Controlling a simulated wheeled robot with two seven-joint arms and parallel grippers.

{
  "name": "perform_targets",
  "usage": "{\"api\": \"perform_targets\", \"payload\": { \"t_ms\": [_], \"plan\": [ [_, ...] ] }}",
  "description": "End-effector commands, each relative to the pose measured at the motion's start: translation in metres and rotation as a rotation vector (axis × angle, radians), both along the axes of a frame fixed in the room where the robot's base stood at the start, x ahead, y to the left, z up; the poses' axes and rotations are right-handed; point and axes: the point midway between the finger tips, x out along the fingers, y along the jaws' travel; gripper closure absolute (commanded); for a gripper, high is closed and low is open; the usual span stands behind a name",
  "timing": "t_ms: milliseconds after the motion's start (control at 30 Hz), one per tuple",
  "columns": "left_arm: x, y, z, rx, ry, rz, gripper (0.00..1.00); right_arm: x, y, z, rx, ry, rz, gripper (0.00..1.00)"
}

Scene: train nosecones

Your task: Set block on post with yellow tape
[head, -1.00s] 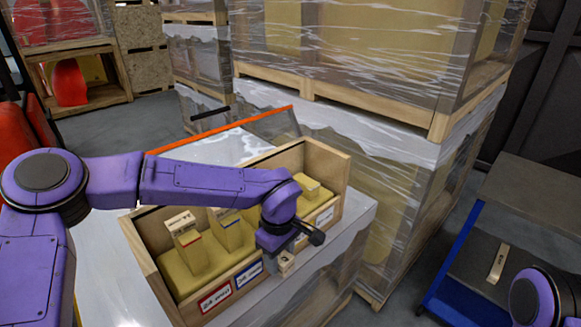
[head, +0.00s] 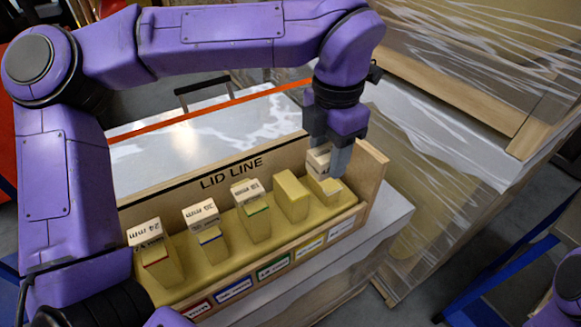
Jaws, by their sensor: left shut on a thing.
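My left gripper (head: 335,158) points down at the right end of the wooden rack and is shut on a pale block (head: 318,160) with dark print. The block is at the top of the right-end post (head: 325,188), partly hidden by the fingers; I cannot tell whether it rests on it. The post left of it (head: 292,197) is bare on top. No yellow tape can be made out on either post. Three other posts carry printed blocks: red tape (head: 155,262), blue tape (head: 211,247) and green tape (head: 256,222). My right gripper is out of view.
The rack's back board (head: 230,172) reads "LID LINE" and its right end wall (head: 372,180) stands close beside my left gripper. Coloured labels run along the front. Wrapped pallets (head: 440,120) stand to the right; a blue-framed cart (head: 490,270) is at lower right.

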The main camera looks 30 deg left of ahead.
Motion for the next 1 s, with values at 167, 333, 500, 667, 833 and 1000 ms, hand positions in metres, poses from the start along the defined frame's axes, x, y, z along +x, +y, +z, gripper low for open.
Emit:
{"api": "perform_targets", "payload": {
  "t_ms": [167, 333, 500, 667, 833, 1000],
  "plan": [
    [0.009, 0.034, -0.013, -0.002, 0.005, 0.003, 0.83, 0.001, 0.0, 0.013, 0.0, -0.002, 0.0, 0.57],
    [0.014, 0.058, -0.04, -0.001, 0.005, 0.003, 0.83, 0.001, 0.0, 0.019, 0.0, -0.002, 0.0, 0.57],
    [0.019, 0.075, -0.061, -0.001, 0.004, 0.002, 0.83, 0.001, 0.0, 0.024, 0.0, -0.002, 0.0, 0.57],
    [0.021, 0.083, -0.071, 0.0, 0.002, 0.001, 0.83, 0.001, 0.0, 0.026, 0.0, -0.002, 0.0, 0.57],
    [0.022, 0.088, -0.099, 0.001, 0.006, -0.001, 0.83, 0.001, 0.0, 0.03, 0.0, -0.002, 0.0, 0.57],
    [0.022, 0.088, -0.109, 0.0, 0.002, 0.0, 0.83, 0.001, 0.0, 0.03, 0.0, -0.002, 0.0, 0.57]
  ]
}}
